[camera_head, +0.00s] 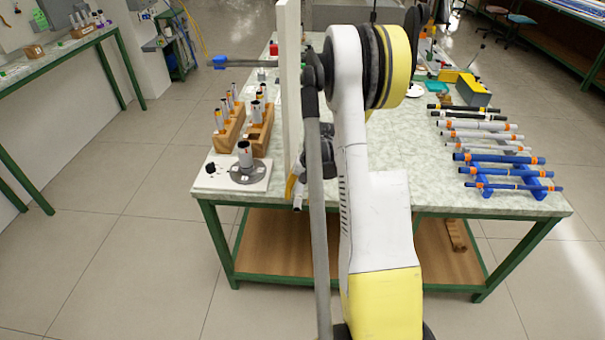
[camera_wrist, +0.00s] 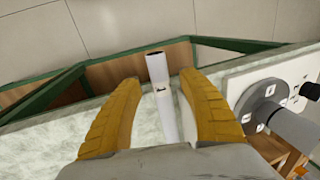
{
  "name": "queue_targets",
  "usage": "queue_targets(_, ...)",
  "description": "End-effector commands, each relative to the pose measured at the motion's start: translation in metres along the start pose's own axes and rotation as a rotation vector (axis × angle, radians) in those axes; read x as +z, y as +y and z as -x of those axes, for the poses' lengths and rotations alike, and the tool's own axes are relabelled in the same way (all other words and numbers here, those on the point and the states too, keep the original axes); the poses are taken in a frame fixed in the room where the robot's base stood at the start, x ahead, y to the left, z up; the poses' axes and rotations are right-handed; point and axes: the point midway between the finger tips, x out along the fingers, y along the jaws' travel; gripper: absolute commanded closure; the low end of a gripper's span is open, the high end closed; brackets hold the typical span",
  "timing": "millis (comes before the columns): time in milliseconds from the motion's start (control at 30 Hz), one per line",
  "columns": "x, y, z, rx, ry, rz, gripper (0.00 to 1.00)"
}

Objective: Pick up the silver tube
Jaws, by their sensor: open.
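A silver-white tube (camera_wrist: 165,98) with a dark open end lies between the two yellow fingers of my gripper (camera_wrist: 159,78) in the wrist view. The fingers are open, with a gap on each side of the tube. Its near end is hidden behind the gripper body. In the head view my gripper (camera_head: 291,187) is low near the table's front edge, mostly hidden by my arm, and a short pale tube end (camera_head: 298,202) shows beside it. Other silver-grey tubes (camera_head: 475,125) lie on a rack at right.
A round grey holder (camera_head: 243,172) with an upright tube stands on a white plate (camera_head: 207,182) at front left; it is right of my gripper in the wrist view. Wooden blocks (camera_head: 229,134) with upright tubes stand behind it. Blue tubes (camera_head: 505,172) lie at right.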

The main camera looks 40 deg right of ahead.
Motion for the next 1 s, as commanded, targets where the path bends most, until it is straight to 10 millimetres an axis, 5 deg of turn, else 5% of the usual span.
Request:
queue_targets(267, 0.0004, -0.0004, -0.0087, 0.0, 0.0, 0.0, 0.52)
queue_targets(433, 0.0004, -0.0003, -0.0086, 0.0, 0.0, 0.0, 0.99)
queue_targets(1000, 0.0001, -0.0032, -0.0039, 0.0, 0.0, 0.001, 1.0)
